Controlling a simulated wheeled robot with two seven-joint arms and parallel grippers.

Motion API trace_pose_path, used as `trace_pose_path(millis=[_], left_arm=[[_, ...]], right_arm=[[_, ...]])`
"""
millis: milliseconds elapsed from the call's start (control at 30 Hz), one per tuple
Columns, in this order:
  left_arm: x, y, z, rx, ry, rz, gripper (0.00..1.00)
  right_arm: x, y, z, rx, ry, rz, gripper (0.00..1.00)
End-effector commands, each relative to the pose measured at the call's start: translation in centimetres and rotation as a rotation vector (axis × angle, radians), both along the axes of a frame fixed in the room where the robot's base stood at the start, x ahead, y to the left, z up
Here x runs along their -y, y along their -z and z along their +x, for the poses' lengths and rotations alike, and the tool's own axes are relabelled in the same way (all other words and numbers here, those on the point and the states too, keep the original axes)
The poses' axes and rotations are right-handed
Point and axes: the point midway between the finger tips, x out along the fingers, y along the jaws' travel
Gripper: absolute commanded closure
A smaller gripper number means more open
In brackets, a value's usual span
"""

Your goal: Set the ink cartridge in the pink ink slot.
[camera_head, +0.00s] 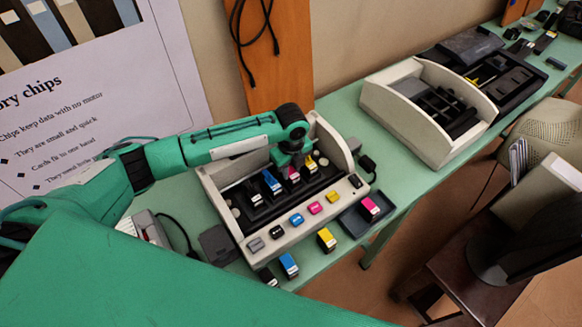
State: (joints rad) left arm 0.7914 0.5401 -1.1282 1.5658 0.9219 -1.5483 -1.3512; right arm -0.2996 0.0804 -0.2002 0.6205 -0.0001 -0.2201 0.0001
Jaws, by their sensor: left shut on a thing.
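The white ink unit (222,214) stands on the green bench with its dark slot row inside. My left gripper (293,161) points down into this unit and is shut on a pink ink cartridge (293,175). The cartridge is at the slot row, between a blue cartridge (271,183) and a yellow cartridge (311,164). The gripper partly hides it, and I cannot tell whether it is fully seated. A pink button (314,208) sits on the unit's front panel, in a row of coloured buttons. My right gripper is not in view.
Loose blue (289,265), yellow (326,240) and magenta (370,206) cartridges lie in front of the unit, the magenta one at a dark tray (352,223). A second white unit (402,116) stands further right.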

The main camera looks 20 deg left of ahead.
Motion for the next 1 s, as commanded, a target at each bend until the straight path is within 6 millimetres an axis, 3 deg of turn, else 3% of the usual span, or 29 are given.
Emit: trace_pose_path(millis=[67, 100, 200, 467, 633, 1000], left_arm=[[0.0, 0.3, 0.0, -0.001, 0.0, 0.001, 0.96], [0.0, 0.3, 0.0, -0.001, 0.0, 0.001, 0.7], [0.0, 0.3, 0.0, -0.001, 0.0, 0.001, 0.52], [0.0, 0.2, 0.0, 0.0, 0.0, 0.0, 0.52], [0.0, -0.9, 0.1, 0.002, 0.0, -0.001, 0.52], [0.1, -8.6, 0.1, 0.003, 0.001, -0.001, 0.52]], right_arm=[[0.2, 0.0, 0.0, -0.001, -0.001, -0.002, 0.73], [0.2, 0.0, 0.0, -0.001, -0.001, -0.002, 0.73], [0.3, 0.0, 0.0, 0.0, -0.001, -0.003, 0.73], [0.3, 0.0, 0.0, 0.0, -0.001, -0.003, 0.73], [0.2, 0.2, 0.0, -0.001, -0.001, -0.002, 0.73], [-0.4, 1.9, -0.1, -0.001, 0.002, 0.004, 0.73]])
